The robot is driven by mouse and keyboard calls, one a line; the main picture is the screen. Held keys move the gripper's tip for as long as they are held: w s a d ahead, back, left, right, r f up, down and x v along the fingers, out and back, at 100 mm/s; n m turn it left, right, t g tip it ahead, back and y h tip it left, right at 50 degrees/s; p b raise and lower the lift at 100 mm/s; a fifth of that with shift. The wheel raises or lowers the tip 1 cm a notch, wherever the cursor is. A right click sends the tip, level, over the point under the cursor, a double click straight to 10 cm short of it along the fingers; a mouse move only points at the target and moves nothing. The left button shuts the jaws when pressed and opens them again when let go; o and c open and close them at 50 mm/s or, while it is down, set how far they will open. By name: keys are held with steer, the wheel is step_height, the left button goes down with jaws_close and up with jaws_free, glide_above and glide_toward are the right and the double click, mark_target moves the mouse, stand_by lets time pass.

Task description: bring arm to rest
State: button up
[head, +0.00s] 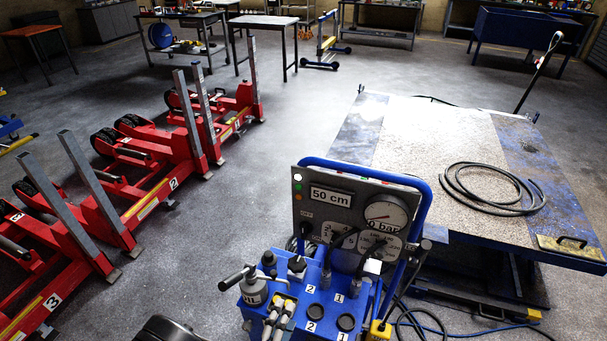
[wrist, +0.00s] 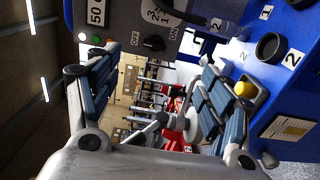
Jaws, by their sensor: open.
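My gripper (wrist: 158,72) shows in the wrist view with its two blue-padded fingers spread apart and nothing held between them. I cannot tell whether any finger touches the unit. In the head view the same control unit (head: 312,300) stands at the bottom centre. I cannot make out the gripper in the head view.
Several red jacks (head: 150,165) with grey upright posts stand on the left. A lift table (head: 425,150) with a coiled black hose (head: 490,190) stands on the right. Cables lie on the floor beside the unit. Workbenches line the back, with open floor (head: 260,120) between.

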steer(key=w+a+r+m+g+y, duration=0.4)
steer(key=w+a+r+m+g, duration=0.15)
steer(key=w, duration=0.55)
step_height(320, 180, up, 17)
steer(key=d+m+g+y, duration=0.2)
steer(key=m+g+y, duration=0.1)
steer(key=m+y, duration=0.15)
steer(key=s+d+r+g, duration=0.1)
steer(key=s+d+r, duration=0.7)
steer(key=d+r, duration=0.15)
steer(key=s+d+r+m+g+h, duration=0.2)
steer(key=s+d+m, duration=0.2)
steer(key=s+d, duration=0.9)
steer(key=s, duration=0.4)
steer(key=shift+g+h, duration=0.25)
